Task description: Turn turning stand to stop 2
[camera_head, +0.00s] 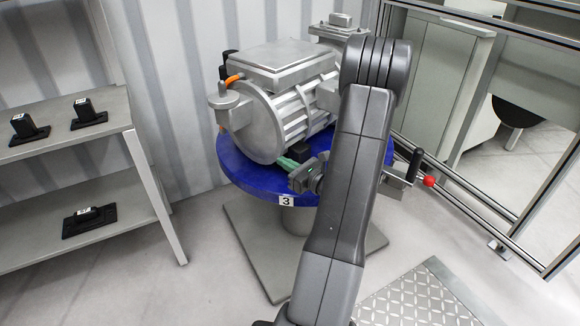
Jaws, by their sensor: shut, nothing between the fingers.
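The turning stand's blue round plate (243,177) bears a grey metal drive unit (285,95). A white label with the number 3 (286,200) is on the front rim of the plate. My gripper (298,177) is shut and empty, at the front of the stand above the plate's rim and close to the drive unit's lower side. I cannot tell whether it touches anything. A lever with a black grip (413,165) and a red ball (429,181) sticks out at the plate's right side. My arm hides the plate's right front and part of the drive unit.
A grey shelf (70,148) at the left holds several small black pieces. A metal-framed fence (470,190) stands close on the right. A ribbed wall (165,60) is behind the stand. A tread plate (420,298) lies at the lower right. The floor at the front left is clear.

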